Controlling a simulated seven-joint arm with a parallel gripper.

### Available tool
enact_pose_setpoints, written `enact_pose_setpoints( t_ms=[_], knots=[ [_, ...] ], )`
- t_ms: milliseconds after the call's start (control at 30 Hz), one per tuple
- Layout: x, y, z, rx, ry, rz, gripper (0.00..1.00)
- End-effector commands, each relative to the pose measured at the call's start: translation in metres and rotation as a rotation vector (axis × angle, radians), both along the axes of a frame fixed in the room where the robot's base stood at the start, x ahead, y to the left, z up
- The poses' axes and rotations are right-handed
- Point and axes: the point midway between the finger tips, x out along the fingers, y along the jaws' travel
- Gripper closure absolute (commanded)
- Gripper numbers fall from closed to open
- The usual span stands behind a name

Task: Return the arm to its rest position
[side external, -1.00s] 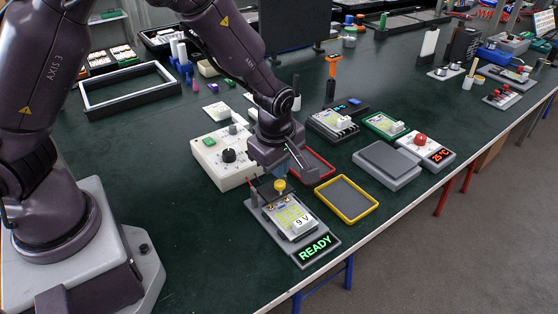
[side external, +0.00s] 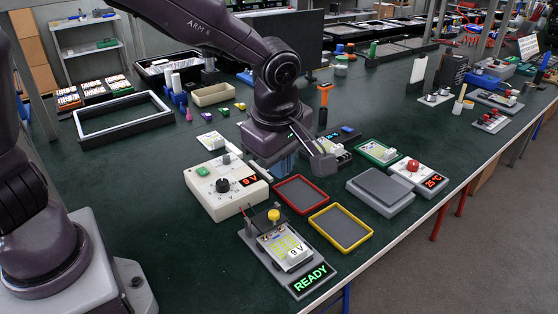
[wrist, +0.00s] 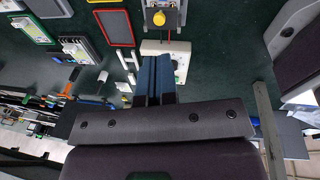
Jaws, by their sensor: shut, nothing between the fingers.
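My gripper (side external: 283,165) hangs above the green bench, behind the red-rimmed tray (side external: 301,194) and to the right of the white dial box (side external: 225,187). In the wrist view its two blue fingers (wrist: 153,78) lie side by side, shut and empty. The fingertips are partly hidden by my wrist in the side view. The test stand (side external: 283,250) with the yellow knob, a "9 V" module and a green "READY" display stands in front, apart from my gripper.
A yellow-rimmed tray (side external: 341,228), a grey platform (side external: 380,190) and a red-button box reading 25 °C (side external: 418,176) stand to the right. An empty black-and-white frame (side external: 123,118) lies at the back left. The bench is clear left of the dial box.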

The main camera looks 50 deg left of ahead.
Motion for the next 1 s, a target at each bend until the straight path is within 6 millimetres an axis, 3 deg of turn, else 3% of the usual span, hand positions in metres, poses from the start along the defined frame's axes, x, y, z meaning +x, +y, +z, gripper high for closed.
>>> enact_pose_setpoints(
  t_ms=[267, 367, 467, 667, 833, 1000],
  knots=[
    [0.000, 0.000, 0.000, 0.002, 0.002, -0.012, 1.00],
    [0.000, 0.000, 0.000, 0.014, 0.016, -0.093, 1.00],
    [-0.006, 0.002, -0.004, 0.046, 0.065, -0.278, 1.00],
    [-0.047, -0.004, -0.006, 0.009, 0.192, -0.875, 1.00],
    [-0.083, 0.010, 0.021, -0.055, 0.140, -1.364, 1.00],
    [-0.117, 0.034, 0.055, 0.034, -0.002, -1.717, 1.00]
  ],
)
